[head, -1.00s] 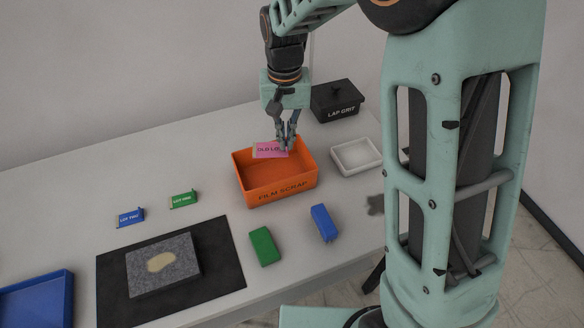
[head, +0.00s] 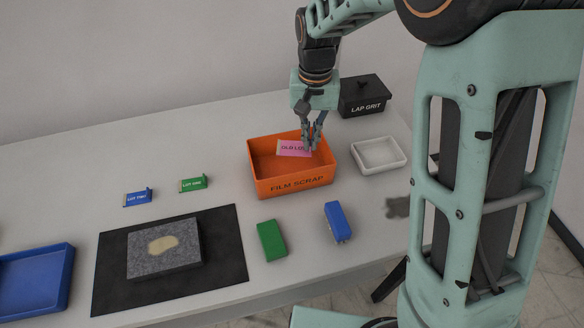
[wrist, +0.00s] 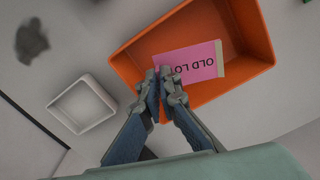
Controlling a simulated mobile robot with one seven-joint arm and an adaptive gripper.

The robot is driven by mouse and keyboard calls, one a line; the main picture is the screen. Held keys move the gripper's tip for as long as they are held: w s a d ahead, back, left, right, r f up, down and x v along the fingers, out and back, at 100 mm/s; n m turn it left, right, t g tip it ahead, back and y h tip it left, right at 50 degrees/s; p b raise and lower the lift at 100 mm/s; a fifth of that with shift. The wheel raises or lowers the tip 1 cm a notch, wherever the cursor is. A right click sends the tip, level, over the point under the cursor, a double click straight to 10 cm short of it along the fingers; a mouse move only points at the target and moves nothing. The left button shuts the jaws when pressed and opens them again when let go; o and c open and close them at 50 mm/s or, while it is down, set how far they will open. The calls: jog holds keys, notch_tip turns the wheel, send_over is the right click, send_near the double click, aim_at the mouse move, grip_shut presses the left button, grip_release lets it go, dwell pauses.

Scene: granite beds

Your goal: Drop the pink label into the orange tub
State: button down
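The pink label (head: 293,149), printed "OLD LO…", has a pale strip at one end. My gripper (head: 311,146) is shut on its other end, and the fingertips hide that part. The label is over the opening of the orange tub (head: 290,186), marked "FILM SCRAP", within its rim as seen from above. In the wrist view, the label (wrist: 192,62) stretches right from my fingertips (wrist: 165,76), with the tub wall (wrist: 253,30) around it. I cannot tell whether the label touches the tub floor.
A white tray (head: 398,163) and a black "LAP GRIT" box (head: 361,108) stand right of the tub. A green block (head: 271,240) and a blue block (head: 337,222) lie in front. A stone slab (head: 190,257) on a black mat (head: 225,277) is at left.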

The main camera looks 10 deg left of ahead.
jog(key=shift+f, duration=0.2)
jog(key=c, duration=2.1)
grip_release()
jog(key=shift+r, duration=0.15)
notch_tip(320, 180, up, 12)
jog(key=shift+f, duration=0.1)
